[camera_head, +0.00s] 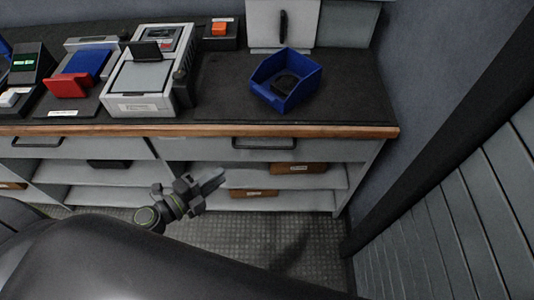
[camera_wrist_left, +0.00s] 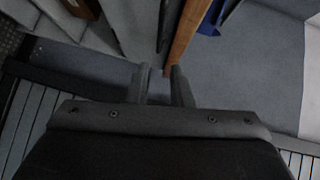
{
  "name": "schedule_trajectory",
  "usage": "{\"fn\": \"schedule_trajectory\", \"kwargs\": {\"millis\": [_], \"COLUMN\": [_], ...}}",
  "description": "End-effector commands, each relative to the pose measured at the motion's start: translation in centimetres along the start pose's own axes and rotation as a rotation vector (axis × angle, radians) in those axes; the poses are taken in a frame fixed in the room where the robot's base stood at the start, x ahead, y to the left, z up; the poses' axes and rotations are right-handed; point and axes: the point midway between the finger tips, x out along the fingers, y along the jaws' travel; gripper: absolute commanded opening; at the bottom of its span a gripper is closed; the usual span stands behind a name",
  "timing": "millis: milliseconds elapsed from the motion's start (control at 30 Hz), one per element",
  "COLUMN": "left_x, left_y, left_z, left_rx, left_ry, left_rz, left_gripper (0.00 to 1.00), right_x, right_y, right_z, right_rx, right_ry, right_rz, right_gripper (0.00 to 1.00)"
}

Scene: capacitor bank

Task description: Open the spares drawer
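Two drawer fronts sit under the wooden bench edge. The right drawer (camera_head: 210,147) has a dark bar handle (camera_head: 263,145), and the left drawer (camera_head: 90,149) has a similar handle (camera_head: 38,142). Both drawers look shut. I see no label telling which is the spares drawer. My left gripper (camera_head: 213,182) is in front of the shelves, below and left of the right handle, apart from it. In the left wrist view, the gripper's fingers (camera_wrist_left: 162,80) stand apart with nothing between them, below the wooden edge (camera_wrist_left: 187,40). My right gripper is not in view.
A blue bin (camera_head: 286,80) with a dark object in it stands on the bench, beside a grey device (camera_head: 151,80) and a red and blue item. Open shelves (camera_head: 310,178) hold brown boxes (camera_head: 254,193). A slatted wall panel (camera_head: 450,230) is on the right.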

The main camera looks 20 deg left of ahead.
Motion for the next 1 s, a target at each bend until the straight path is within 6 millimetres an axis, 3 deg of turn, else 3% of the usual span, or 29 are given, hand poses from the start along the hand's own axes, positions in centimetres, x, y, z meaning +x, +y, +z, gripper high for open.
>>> {"fn": "schedule_trajectory", "kwargs": {"millis": [167,700,1000], "left_x": [2.2,13.7,17.0], "left_y": [-0.4,-0.1,-0.1], "left_z": [0.0,0.0,0.1], "left_rx": [0.0,-0.003,-0.002], "left_ry": [0.0,-0.001,-0.002], "left_rz": [-0.005,-0.003,-0.001], "left_gripper": [0.2,0.2,0.2], "right_x": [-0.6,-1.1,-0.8], "right_y": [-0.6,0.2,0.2], "right_z": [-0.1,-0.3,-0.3], "right_rx": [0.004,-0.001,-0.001], "right_ry": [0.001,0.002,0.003], "right_rz": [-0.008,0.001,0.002], "right_gripper": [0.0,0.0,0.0]}}
